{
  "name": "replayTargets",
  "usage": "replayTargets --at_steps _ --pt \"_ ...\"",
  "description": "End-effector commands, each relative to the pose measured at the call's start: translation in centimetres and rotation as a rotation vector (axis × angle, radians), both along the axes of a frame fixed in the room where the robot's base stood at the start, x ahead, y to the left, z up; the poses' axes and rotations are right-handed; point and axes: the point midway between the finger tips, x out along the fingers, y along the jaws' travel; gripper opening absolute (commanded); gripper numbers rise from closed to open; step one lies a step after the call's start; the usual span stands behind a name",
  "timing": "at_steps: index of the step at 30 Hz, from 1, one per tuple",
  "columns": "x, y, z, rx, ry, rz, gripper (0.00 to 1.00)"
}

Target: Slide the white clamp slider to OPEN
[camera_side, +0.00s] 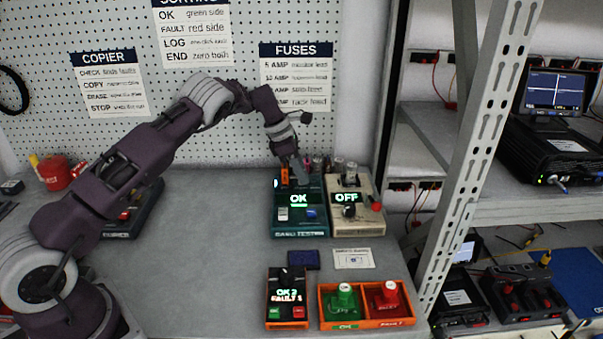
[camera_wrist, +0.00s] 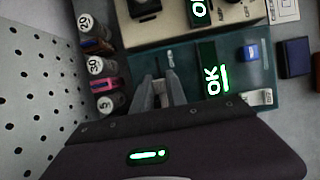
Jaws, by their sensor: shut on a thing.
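The teal bank tester (camera_side: 301,234) stands at the back of the bench, its screen reading OK in green; it also shows in the wrist view (camera_wrist: 226,52). My gripper (camera_side: 301,178) reaches down onto the rear part of the tester. In the wrist view, its grey fingers (camera_wrist: 162,84) are close together over the tester, beside a small white label. They are shut on a small part there, apparently the clamp slider, which the fingers mostly hide. I cannot read the slider's position. A white switch (camera_side: 283,214) and a blue button (camera_side: 311,213) sit on the tester's front.
A cream unit reading OFF (camera_side: 365,219) stands right beside the tester. Numbered fuses (camera_wrist: 96,66) stand close to my fingers, near the pegboard (camera_wrist: 30,100). An orange tray (camera_side: 367,325) and a small counter box (camera_side: 287,300) are in front. The bench's left middle is clear.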

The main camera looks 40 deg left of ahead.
Motion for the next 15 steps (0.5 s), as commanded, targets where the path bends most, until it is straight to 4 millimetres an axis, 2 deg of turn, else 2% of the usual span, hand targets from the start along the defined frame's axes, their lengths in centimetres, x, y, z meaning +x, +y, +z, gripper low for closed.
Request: replayTargets --at_steps 10,15 --pt "0.1 0.0 0.1 0.001 -0.004 0.000 0.00" --pt "1.8 -1.5 0.1 0.003 -0.005 -0.003 0.00"
